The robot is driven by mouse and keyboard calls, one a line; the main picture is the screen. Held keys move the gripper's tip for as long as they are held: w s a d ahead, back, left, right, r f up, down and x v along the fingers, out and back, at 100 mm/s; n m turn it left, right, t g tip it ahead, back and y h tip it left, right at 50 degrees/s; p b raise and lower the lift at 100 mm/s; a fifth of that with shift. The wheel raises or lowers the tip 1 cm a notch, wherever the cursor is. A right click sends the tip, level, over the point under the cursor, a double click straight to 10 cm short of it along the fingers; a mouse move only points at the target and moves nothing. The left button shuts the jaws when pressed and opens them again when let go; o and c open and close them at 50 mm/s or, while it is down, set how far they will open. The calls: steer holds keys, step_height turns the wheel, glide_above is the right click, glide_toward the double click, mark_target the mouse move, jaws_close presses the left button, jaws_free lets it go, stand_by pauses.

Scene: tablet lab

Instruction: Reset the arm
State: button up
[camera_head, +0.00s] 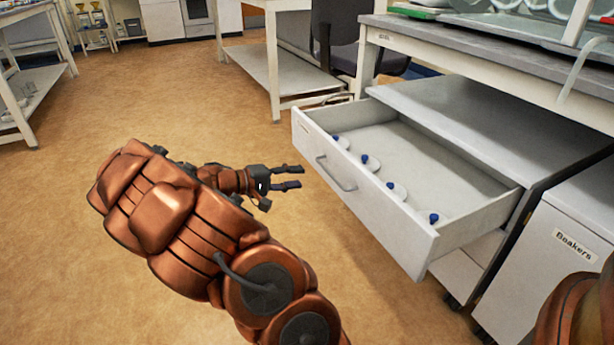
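My arm is copper-coloured and reaches from the bottom middle toward the left, then bends back to the right. My gripper (289,177) is dark, and its two fingers are apart with nothing between them. It is held above the brown floor, left of the open drawer (375,203) and apart from its handle (337,174). The drawer is white and pulled well out of its cabinet. Several small white items with blue tops, one of them the nearest flask (434,218), stand in a row along the drawer's front side.
A cabinet labelled "Beakers" (570,250) stands at the lower right. A workbench (480,45) is above and behind the drawer cabinet. A dark chair (345,35) and white tables stand at the back and left. The floor (90,250) on the left is clear.

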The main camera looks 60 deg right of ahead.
steer(key=shift+w+a, duration=0.2)
steer(key=shift+a, duration=0.15)
steer(key=shift+r, duration=0.1)
stand_by(0.3)
steer(key=s+a+r+y+p, duration=0.1)
steer(key=s+a+r+p, duration=0.25)
steer(key=r+p, duration=0.2)
steer(key=s+a+r+t+y+p, duration=0.1)
steer(key=s+a+r+y+p, duration=0.1)
steer(key=a+r+p, duration=0.4)
steer(key=s+a+r+y+p, duration=0.1)
steer(key=s+r+p, duration=0.1)
steer(key=r+p, duration=0.35)
steer(key=s+a+r+n+t+y+p, duration=0.1)
steer(key=s+a+r+n+y+p, duration=0.1)
steer(key=a+r+p, duration=0.6)
steer(key=s+a+r+n+t+y+p, duration=0.2)
steer(key=s+a+r+y+p, duration=0.2)
steer(key=a+r+p, duration=0.4)
steer(key=s+a+r+n+t+y+p, duration=0.2)
steer(key=a+r+p, duration=0.6)
steer(key=a, duration=0.5)
steer(key=shift+s+a+r+y+p, duration=0.15)
steer(key=shift+s+a+y+p, duration=0.35)
steer(key=shift+s, duration=0.75)
steer(key=shift+d, duration=0.3)
